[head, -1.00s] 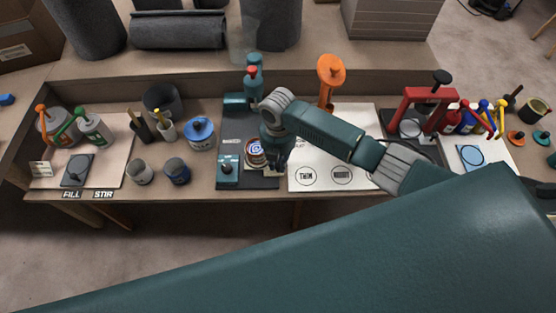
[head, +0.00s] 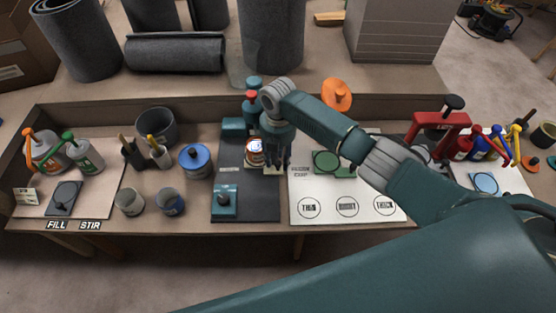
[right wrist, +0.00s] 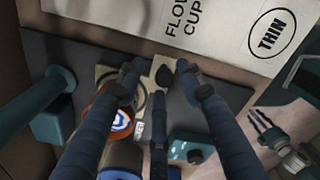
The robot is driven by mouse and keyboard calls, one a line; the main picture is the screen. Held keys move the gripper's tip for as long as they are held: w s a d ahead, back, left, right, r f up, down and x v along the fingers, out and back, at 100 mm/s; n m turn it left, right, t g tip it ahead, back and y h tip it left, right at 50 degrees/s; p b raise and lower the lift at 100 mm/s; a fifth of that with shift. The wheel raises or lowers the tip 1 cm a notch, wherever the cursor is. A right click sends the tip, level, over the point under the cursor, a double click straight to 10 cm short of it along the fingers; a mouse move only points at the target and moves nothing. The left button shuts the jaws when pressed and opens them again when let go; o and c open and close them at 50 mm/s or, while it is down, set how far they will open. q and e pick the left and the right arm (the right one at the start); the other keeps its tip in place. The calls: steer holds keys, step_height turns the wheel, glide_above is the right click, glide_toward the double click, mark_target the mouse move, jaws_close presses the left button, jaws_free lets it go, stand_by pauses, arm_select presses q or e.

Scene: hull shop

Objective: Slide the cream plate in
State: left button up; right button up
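The cream plate (right wrist: 104,74) lies low on the dark base board (right wrist: 75,48) in the right wrist view, with a dark ring on it and a black knob (right wrist: 163,76) at one end. In the head view a small cream patch of the plate (head: 272,171) shows under my right gripper (head: 276,163). In the right wrist view my right gripper (right wrist: 158,69) is open, its fingers on either side of the knob with gaps visible. My left gripper is not in view.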

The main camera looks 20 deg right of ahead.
steer(key=shift+r, duration=0.35)
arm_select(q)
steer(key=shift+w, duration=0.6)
arm_select(e)
step_height(320, 180, up, 11)
steer(key=shift+s, duration=0.1)
